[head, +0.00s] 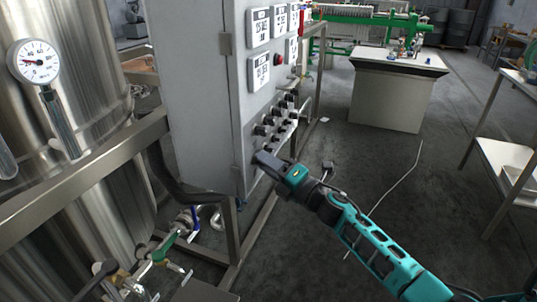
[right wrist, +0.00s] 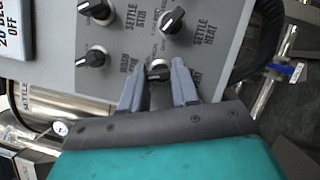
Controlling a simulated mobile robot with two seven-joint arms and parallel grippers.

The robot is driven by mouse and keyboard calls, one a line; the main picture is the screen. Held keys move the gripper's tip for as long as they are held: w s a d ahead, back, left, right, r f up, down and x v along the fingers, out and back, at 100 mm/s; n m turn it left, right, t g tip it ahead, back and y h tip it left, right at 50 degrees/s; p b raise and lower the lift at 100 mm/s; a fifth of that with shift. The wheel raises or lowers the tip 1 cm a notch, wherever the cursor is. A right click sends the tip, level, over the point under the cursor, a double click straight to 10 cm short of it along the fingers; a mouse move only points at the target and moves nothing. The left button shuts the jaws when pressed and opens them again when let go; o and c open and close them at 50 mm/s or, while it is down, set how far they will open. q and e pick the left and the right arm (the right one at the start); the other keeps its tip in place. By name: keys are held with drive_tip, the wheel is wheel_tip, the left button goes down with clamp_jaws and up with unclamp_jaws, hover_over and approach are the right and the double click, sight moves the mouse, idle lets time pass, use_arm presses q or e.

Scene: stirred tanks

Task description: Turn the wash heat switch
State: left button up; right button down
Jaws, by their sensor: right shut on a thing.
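The wash heat switch (right wrist: 158,70) is a black rotary knob with a pale pointer line, low on the grey control panel. In the right wrist view it sits between the two grey fingers of my right gripper (right wrist: 159,86). The fingers are shut on it, and one partly covers its label. In the head view my right gripper (head: 266,160) reaches the lowest knobs on the side of the grey cabinet (head: 195,90) and hides the switch. My left gripper is not in view.
The neighbouring knobs are close: wash stir (right wrist: 92,58), settle stir (right wrist: 98,10) and settle heat (right wrist: 172,20). A steel tank with a dial gauge (head: 34,61) stands at the left. Valves and pipes are below. The floor right of the cabinet is mostly open.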

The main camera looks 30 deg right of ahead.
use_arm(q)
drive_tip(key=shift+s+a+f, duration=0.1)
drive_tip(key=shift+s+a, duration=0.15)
use_arm(e)
drive_tip(key=c, duration=0.8)
unclamp_jaws()
drive_tip(key=shift+c, duration=0.2)
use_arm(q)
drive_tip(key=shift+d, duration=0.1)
use_arm(e)
drive_tip(key=v, duration=1.3)
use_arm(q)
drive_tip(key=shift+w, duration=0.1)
use_arm(e)
drive_tip(key=shift+a+m, duration=0.15)
drive_tip(key=shift+m, duration=0.25)
